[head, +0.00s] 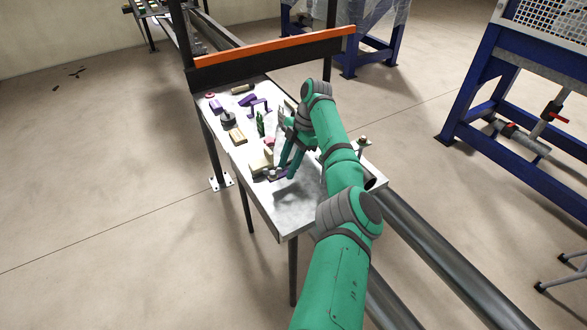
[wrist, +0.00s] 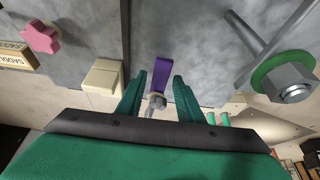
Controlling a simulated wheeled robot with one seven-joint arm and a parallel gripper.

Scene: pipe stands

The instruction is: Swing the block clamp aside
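A purple bar (wrist: 162,74), which I take to be the block clamp, lies on the grey tabletop with a metal bolt and nut (wrist: 157,100) at its near end. It shows small and partly hidden in the head view (head: 279,175). My gripper (wrist: 157,82) is open, with one green finger on each side of the bar and a gap visible on both sides. In the head view my gripper (head: 286,172) is low over the near part of the table. A cream block (wrist: 102,78) sits just left of the left finger, apart from the bar.
A large bolt with a green washer (wrist: 278,78) stands right of my gripper. A pink star knob (wrist: 40,38) and a labelled wooden block (wrist: 14,56) lie to the left. The table's (head: 296,212) near corner is bare; an orange-topped rail (head: 270,47) runs along its back.

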